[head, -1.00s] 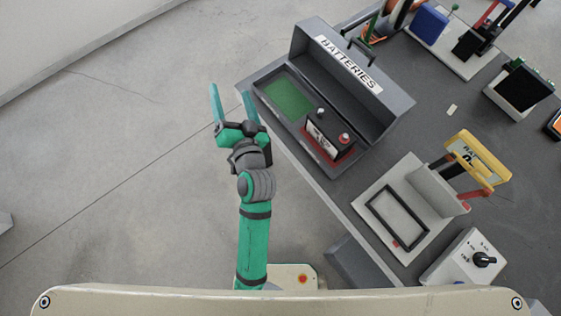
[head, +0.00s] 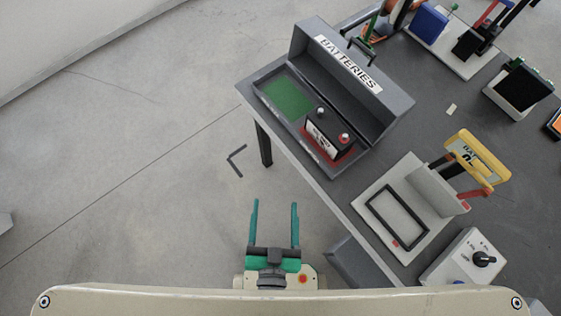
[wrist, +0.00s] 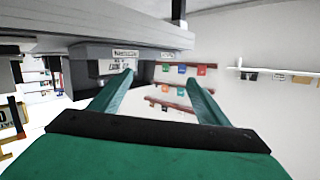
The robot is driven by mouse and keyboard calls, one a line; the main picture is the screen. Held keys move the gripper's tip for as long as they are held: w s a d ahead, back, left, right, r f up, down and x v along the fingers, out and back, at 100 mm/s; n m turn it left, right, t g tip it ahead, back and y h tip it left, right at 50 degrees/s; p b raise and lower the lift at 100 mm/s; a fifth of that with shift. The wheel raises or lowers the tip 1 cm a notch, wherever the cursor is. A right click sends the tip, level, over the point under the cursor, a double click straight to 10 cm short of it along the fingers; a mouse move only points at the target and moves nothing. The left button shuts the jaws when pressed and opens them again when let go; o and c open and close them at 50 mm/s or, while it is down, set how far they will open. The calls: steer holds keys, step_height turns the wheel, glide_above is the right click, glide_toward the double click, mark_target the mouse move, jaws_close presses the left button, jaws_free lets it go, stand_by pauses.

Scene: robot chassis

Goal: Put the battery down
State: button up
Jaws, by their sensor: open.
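The battery (head: 324,134) is a dark block with two terminals, one grey and one red. It stands in the red-lined compartment of the grey box labelled BATTERIES (head: 393,104), whose lid is open. The compartment beside it is lined green and is empty. My gripper (head: 274,222) is off the table's left side, low in the head view and well apart from the battery. Its two teal fingers are spread with nothing between them. The fingers also show in the wrist view (wrist: 160,90), empty. The battery cannot be made out in the wrist view.
The dark table (head: 318,178) holds a white stand with a black frame (head: 395,218), a yellow sign (head: 478,158) and a box with a black knob (head: 466,258). A blue item (head: 428,24) stands at the back.

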steer(key=shift+n+y, duration=0.3)
steer(key=shift+n, duration=0.6)
steer(key=s, duration=0.1)
steer(key=s+d, duration=0.1)
steer(key=s+r, duration=0.1)
steer(key=shift+s+d+r, duration=0.1)
steer(key=shift+s+d, duration=0.15)
steer(key=shift+s, duration=0.15)
